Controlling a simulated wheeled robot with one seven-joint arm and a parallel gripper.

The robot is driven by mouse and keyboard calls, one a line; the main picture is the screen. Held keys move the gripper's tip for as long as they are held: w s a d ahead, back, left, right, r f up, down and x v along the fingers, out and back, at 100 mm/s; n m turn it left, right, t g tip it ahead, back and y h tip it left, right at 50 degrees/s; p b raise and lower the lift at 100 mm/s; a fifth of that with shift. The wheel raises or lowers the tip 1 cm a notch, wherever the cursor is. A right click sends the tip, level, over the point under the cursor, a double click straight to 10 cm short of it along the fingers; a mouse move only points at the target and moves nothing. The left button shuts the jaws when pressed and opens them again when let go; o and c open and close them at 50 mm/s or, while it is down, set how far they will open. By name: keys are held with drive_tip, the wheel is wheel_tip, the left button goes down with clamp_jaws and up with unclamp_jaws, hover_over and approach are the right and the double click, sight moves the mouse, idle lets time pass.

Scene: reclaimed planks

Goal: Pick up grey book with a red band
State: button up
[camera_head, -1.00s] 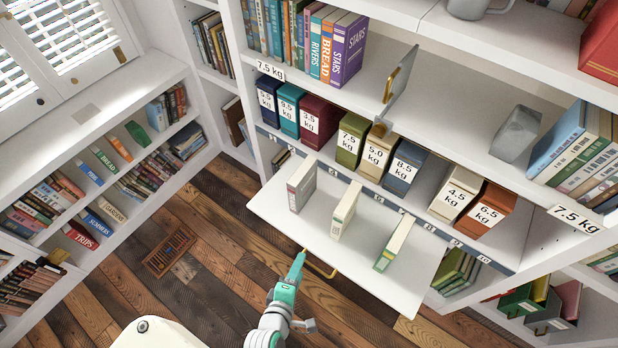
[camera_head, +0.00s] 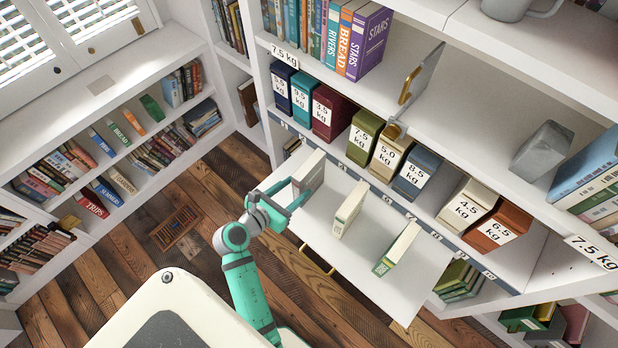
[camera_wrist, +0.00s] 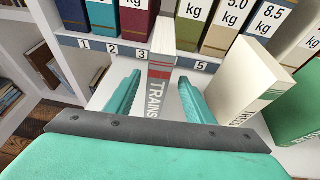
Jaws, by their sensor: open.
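The grey book with a red band (camera_head: 311,172) stands upright at the left end of the pulled-out white shelf board (camera_head: 330,250). In the wrist view the book (camera_wrist: 159,72) shows its spine toward me, with a red band and the lettering TRAINS. My gripper (camera_head: 297,189) is open at the near side of the book. In the wrist view the two teal fingers (camera_wrist: 157,84) lie one to each side of the spine, with a visible gap on the right.
A cream book with a green band (camera_head: 349,207) stands right of the grey book, and another green-banded book (camera_head: 397,248) stands farther right. Behind the board is a row of weight-labelled boxes (camera_head: 365,137). A brass handle (camera_head: 317,259) is on the board's front edge.

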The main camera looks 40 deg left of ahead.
sight(309, 176)
drive_tip(key=x, duration=0.8)
drive_tip(key=shift+w+a, duration=0.1)
drive_tip(key=shift+w, duration=0.05)
drive_tip(key=shift+a+r, duration=0.1)
clamp_jaws()
